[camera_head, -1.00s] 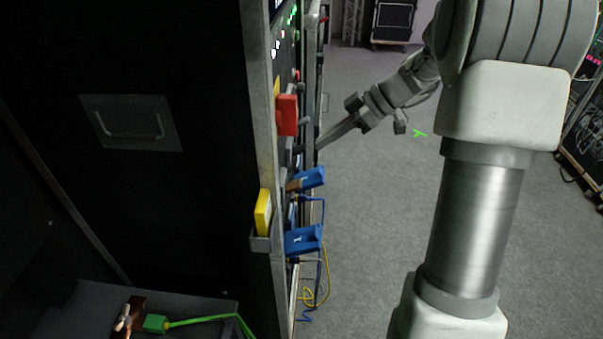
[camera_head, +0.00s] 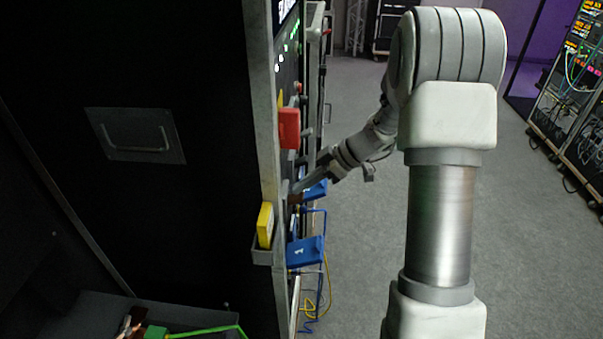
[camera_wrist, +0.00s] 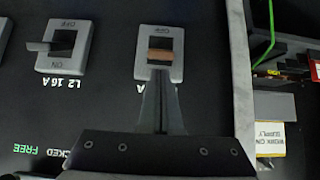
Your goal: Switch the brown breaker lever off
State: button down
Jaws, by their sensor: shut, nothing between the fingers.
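The brown breaker lever (camera_wrist: 161,54) shows in the wrist view, across the lower part of the opening in its grey breaker frame (camera_wrist: 144,42). The label OFF reads upside down at the frame's top; my fingers hide the frame's lower edge. My gripper (camera_wrist: 160,76) is shut and empty, its fingertips just below the lever in the picture. Whether they touch it I cannot tell. In the head view my gripper (camera_head: 298,188) reaches the rack's front, beside a small brown part (camera_head: 294,198) that seems to be the lever.
A second breaker with a grey lever (camera_wrist: 40,46) stands to the left in the wrist view.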

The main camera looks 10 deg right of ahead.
jog(key=shift+d+f, duration=0.15)
jog(key=shift+f, duration=0.05)
jog(key=shift+d+f, duration=0.1)
jog(key=shift+s+f+y+b, duration=0.1)
jog(key=shift+y+b, duration=0.2)
jog(key=shift+b, duration=0.7)
